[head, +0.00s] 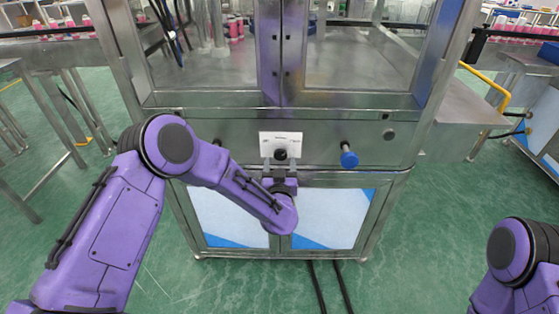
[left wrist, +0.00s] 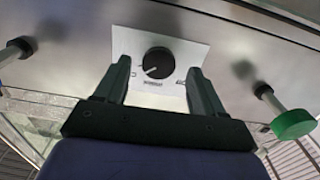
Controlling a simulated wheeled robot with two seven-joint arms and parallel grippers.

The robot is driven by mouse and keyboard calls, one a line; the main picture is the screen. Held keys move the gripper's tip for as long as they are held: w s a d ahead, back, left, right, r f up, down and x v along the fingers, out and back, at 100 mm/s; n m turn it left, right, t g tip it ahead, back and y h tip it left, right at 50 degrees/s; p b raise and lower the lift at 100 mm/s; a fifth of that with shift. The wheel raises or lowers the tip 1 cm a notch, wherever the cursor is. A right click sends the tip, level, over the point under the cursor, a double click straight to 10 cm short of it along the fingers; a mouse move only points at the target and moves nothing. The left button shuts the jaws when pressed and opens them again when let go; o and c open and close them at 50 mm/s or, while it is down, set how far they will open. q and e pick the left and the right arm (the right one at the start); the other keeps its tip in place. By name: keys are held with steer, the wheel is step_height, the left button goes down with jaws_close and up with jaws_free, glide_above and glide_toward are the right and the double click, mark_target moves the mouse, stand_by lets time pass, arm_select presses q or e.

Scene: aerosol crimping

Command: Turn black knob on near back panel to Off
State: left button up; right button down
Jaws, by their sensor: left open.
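The black knob (head: 281,154) sits on a white label plate (head: 287,139) on the steel panel of the machine. In the left wrist view the black knob (left wrist: 158,63) shows a white pointer line slanting to the lower left, on the white label (left wrist: 180,45). My left gripper (head: 280,165) is at the panel, in front of the knob. In the left wrist view its two dark fingers (left wrist: 160,75) are open, one on each side of the knob, with a gap on both sides. The label's print is too small to read. My right gripper is out of view.
A blue-capped knob on a stem (head: 349,157) juts out right of the label. A green-capped one (left wrist: 292,124) shows in the left wrist view. A small dark round fitting (head: 389,134) is at the panel's right. Cabinet doors (head: 330,215) lie below.

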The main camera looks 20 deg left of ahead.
arm_select(q)
steer(key=shift+x, duration=0.8)
steer(key=shift+c, duration=0.3)
